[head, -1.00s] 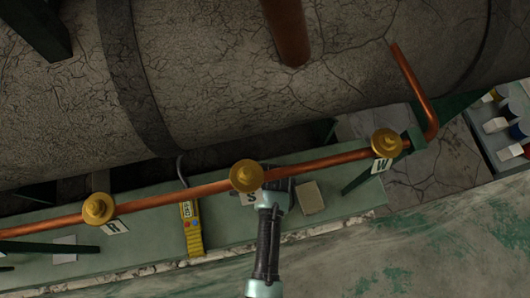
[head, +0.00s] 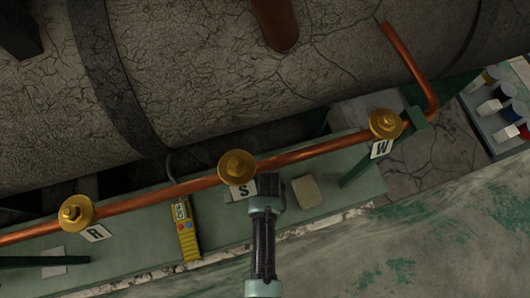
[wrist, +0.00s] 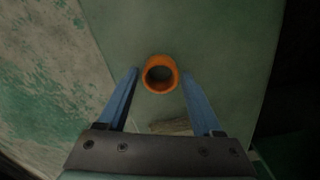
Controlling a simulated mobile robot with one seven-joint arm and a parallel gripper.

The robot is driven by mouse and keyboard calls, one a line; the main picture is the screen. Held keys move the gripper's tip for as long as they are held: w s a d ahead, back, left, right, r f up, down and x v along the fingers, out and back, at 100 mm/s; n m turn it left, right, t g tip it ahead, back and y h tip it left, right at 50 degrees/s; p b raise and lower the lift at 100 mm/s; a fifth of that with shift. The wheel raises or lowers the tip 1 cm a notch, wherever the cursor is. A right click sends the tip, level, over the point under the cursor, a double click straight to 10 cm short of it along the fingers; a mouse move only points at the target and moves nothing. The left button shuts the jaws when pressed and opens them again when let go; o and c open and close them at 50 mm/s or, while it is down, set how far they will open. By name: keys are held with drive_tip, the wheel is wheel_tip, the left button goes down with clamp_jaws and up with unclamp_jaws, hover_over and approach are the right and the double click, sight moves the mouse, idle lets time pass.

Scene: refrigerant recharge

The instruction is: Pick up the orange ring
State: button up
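The orange ring (wrist: 160,74) shows in the wrist view. It is a short orange cylinder with a dark hole, on a green surface. My gripper (wrist: 165,82) has two blue fingers, spread apart and empty, one to the left and one to the right of the ring. The ring appears between and slightly beyond the fingertips. I cannot tell whether a finger touches it. In the head view I see my arm reaching toward the green shelf; the fingers and the ring are hidden there.
A copper pipe (head: 310,154) runs above the green shelf (head: 335,193), with brass valves tagged R (head: 76,212), S (head: 237,167) and W (head: 385,123). A yellow meter (head: 187,232) and a beige block (head: 305,191) lie on the shelf. A tray of bottles (head: 487,130) is at right.

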drive_tip(key=c, duration=0.7)
drive_tip(key=shift+o, duration=0.2)
drive_tip(key=shift+r, duration=0.1)
drive_tip(key=shift+r+p, duration=0.4)
drive_tip(key=shift+r, duration=0.15)
wheel_tip(320, 180, up, 2)
drive_tip(key=shift+r+p, duration=0.2)
drive_tip(key=shift+p, duration=0.5)
drive_tip(key=s+d+r+p, duration=0.2)
drive_tip(key=s+p, duration=0.2)
drive_tip(key=s, duration=0.4)
drive_tip(key=s+d+r+p, duration=0.1)
drive_tip(key=s+d+p, duration=0.2)
drive_tip(key=s, duration=0.6)
drive_tip(key=shift+d+r+p, duration=0.25)
drive_tip(key=shift+r+p, duration=0.15)
drive_tip(key=shift+p, duration=0.3)
